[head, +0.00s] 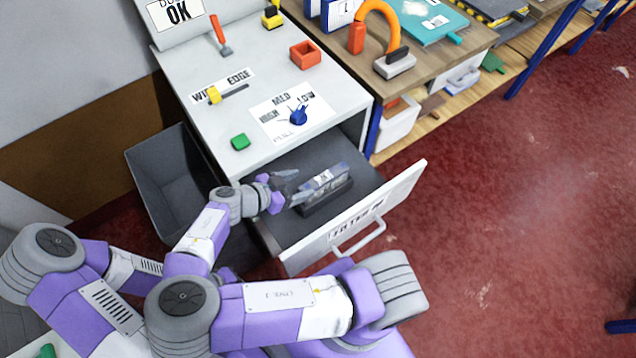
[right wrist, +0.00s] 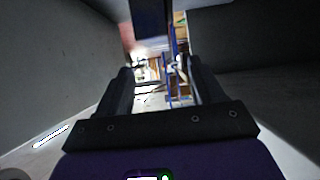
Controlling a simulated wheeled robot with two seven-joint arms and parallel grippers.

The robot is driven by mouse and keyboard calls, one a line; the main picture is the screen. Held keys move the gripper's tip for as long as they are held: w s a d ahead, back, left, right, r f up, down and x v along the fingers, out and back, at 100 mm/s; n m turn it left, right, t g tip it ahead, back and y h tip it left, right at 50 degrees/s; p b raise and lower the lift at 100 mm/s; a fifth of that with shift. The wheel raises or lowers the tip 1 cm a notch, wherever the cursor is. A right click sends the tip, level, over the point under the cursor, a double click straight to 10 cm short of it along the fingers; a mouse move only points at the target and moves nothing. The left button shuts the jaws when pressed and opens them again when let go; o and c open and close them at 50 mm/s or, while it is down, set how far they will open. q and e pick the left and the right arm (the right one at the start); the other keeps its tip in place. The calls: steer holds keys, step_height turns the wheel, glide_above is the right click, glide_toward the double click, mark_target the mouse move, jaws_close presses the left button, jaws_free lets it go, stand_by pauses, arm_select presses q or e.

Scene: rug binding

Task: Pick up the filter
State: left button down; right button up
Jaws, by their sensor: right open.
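The filter (head: 324,178), a pale, partly clear block with a label, stands upright in a dark holder (head: 328,200) inside the open drawer (head: 285,230). My right gripper (head: 291,187) is over the drawer, just left of the filter. Its jaws are open and empty, and the fingertips are close to the filter's left end; I cannot tell whether they touch. In the right wrist view the two open fingers (right wrist: 158,90) show, with a dark piece (right wrist: 150,20) above the gap that I cannot identify for sure. My left gripper is not in view.
The white drawer front (head: 355,220) with its handle stands on the right. The cabinet top (head: 250,120) overhangs behind and carries a blue knob (head: 298,116), a green button (head: 240,142) and a red square cup (head: 305,54). A grey bin (head: 170,175) is left of the drawer.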

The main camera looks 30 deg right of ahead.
mark_target(322, 179)
steer(key=b+x, duration=0.2)
steer(key=x, duration=0.5)
steer(key=shift+s+f, duration=0.1)
steer(key=shift+f, duration=0.05)
steer(key=shift+d+f, duration=0.1)
steer(key=shift+d, duration=0.2)
steer(key=shift+c, duration=0.2)
jaws_close()
